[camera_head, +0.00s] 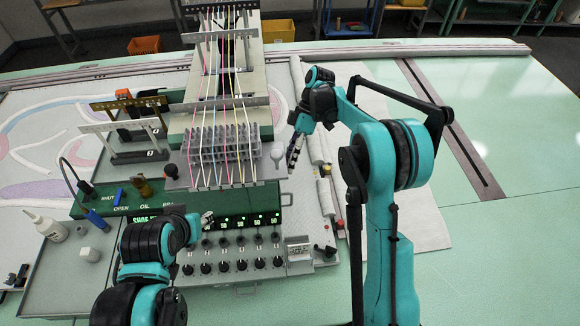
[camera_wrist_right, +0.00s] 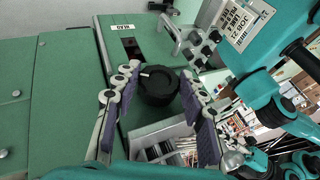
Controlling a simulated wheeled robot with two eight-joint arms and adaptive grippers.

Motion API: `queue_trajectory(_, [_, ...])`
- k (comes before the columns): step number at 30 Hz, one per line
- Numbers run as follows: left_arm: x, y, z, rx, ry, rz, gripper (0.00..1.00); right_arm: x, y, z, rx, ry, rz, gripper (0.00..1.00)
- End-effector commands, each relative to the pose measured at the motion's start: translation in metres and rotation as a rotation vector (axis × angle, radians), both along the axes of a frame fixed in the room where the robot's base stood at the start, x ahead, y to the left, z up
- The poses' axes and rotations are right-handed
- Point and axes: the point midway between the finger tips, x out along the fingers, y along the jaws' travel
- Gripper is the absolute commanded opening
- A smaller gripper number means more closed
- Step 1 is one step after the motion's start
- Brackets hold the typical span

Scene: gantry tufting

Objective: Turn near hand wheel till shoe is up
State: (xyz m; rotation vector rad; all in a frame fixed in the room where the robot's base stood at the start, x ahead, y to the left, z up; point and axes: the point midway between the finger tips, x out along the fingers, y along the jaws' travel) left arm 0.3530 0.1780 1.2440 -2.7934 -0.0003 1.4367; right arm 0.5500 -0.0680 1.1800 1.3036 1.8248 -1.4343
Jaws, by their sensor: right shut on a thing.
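The near hand wheel (camera_wrist_right: 158,87) shows in the right wrist view as a black round knob with a white mark on its face. My right gripper (camera_wrist_right: 160,80) has its purple-padded fingers on either side of it and is shut on it. In the head view my right gripper (camera_head: 295,150) is at the right side of the machine head, and I cannot make out the wheel there. My left gripper (camera_head: 206,219) is over the front panel; its fingers are too small to judge. The green display reads SHOE (camera_head: 143,221), its rest hidden by my left arm. I cannot make out the shoe itself.
The control panel (camera_head: 232,255) with several knobs lies in front of the machine. Pink, white and yellow yarns (camera_head: 232,85) run over the head. A white bottle (camera_head: 47,226) stands at the left. The green table (camera_head: 500,130) is clear at the right.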

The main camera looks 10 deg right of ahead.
Motion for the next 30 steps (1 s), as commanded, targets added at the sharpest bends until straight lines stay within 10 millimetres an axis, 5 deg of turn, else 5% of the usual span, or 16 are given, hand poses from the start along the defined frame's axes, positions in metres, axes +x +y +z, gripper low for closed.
queue_trajectory(9, [0.000,0.000,0.000,0.000,0.000,0.000,0.40,0.000,0.000,0.000,-0.004,0.002,-0.001,0.12])
queue_trajectory(10, [0.000,0.000,0.000,0.000,0.000,0.000,0.40,0.000,0.000,0.000,-0.004,0.002,-0.001,0.47])
queue_trajectory(12, [0.000,0.000,0.000,0.000,0.000,0.000,0.40,0.000,0.000,0.000,-0.004,0.002,-0.001,0.63])
queue_trajectory(23, [0.000,0.000,0.003,0.000,0.000,0.000,0.40,0.000,0.000,0.001,-0.002,-0.004,0.000,0.63])
queue_trajectory(30, [0.000,0.000,0.034,0.000,0.000,0.000,0.40,-0.001,0.000,0.007,-0.002,-0.072,0.000,0.63])
